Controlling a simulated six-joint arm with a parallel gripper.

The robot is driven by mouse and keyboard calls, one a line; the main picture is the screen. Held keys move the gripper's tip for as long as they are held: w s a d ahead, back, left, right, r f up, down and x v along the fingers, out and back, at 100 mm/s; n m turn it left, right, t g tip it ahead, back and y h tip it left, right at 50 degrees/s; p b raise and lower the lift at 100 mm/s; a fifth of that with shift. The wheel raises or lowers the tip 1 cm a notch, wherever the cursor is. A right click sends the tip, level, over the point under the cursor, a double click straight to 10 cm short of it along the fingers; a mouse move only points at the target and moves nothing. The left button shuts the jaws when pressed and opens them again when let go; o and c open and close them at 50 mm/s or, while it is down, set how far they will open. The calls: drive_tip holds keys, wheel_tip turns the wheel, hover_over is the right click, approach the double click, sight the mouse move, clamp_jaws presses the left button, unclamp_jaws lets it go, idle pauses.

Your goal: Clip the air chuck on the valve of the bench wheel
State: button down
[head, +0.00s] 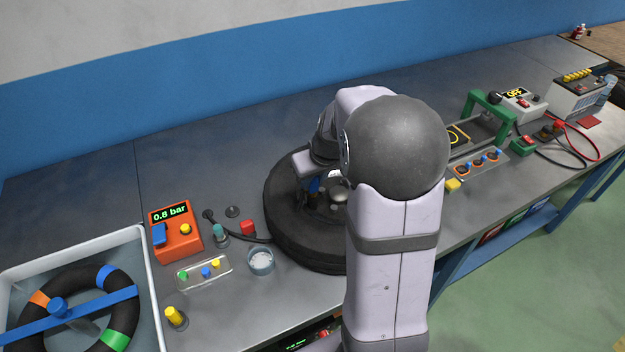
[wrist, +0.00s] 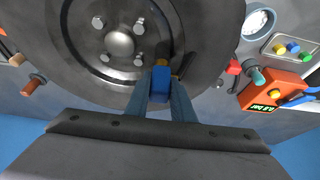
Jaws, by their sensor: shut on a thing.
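The bench wheel lies flat on the bench, a black tyre (head: 295,240) around a grey metal rim (wrist: 90,55) with a domed hub and several nuts. My gripper (wrist: 160,88) is over the rim, its fingers shut on the blue air chuck (wrist: 160,82). The chuck also shows as a small blue patch in the head view (head: 313,185). A brass-coloured tip shows at the chuck's far end, near the rim's inner edge. The valve is not clearly seen, and I cannot tell whether the chuck is on it. My arm hides much of the wheel in the head view.
An orange gauge box (head: 177,234) reading 0.8 bar stands left of the wheel, near a black hose (head: 240,238), a red block (head: 248,227), a small cup (head: 261,262) and a clear tray (head: 204,272). A water tub (head: 150,285) is far left. A green-handled frame (head: 490,110) stands right.

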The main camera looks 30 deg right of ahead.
drive_tip(key=shift+w+r, duration=0.1)
drive_tip(key=shift+r, duration=0.2)
drive_tip(key=shift+r+p, duration=0.4)
drive_tip(key=shift+p, duration=0.05)
drive_tip(key=shift+r+p, duration=0.5)
drive_tip(key=shift+r, duration=0.15)
drive_tip(key=shift+f+b, duration=1.3)
drive_tip(key=shift+f, duration=0.05)
idle(2.1)
drive_tip(key=c, duration=1.2)
unclamp_jaws()
drive_tip(key=shift+r, duration=0.1)
drive_tip(key=shift+r+p, duration=2.75)
drive_tip(key=shift+r, duration=0.7)
